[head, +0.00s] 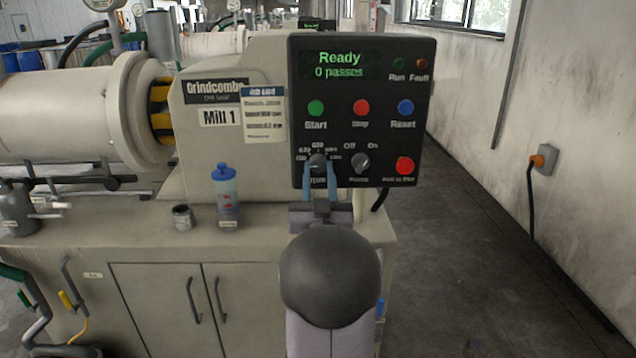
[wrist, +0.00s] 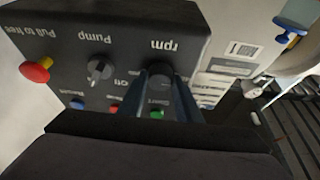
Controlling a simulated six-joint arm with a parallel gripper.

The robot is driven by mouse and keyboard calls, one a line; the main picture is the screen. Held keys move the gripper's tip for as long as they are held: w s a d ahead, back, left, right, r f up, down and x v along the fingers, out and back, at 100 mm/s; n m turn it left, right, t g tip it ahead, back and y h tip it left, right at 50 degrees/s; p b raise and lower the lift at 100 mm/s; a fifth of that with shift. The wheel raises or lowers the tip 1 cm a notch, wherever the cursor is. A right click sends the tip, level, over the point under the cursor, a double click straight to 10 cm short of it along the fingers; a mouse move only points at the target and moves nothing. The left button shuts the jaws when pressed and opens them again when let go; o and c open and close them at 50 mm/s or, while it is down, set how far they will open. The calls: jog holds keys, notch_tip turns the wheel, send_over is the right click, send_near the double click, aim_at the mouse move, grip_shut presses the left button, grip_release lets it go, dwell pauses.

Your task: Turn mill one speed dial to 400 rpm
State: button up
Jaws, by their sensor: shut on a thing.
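The black control panel (head: 335,110) of Mill 1 faces me, and its green display (head: 338,65) reads "Ready" and "0 passes". The rpm speed dial (head: 318,160) is a dark knob at the panel's lower left, with small speed numbers around it that I cannot read clearly. My gripper (head: 319,180) reaches up to it from below, with its blue fingers shut on the dial's two sides. The wrist view shows the dial (wrist: 160,75) between the fingers (wrist: 162,95), partly hidden by them. Which number the dial points at cannot be told.
Right of the dial are the Off/On pump knob (head: 360,162) and a red emergency button (head: 404,166). Green Start (head: 316,107), red Stop (head: 361,107) and blue Reset (head: 405,107) buttons sit above. A blue bottle (head: 226,192) and a small tin (head: 182,217) stand on the bench at left.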

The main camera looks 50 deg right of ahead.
jog(key=shift+n, duration=0.4)
jog(key=o, duration=1.1)
jog(key=shift+c, duration=0.2)
jog(key=shift+s, duration=0.1)
jog(key=b+v, duration=0.2)
jog(key=v, duration=0.5)
jog(key=shift+s, duration=0.1)
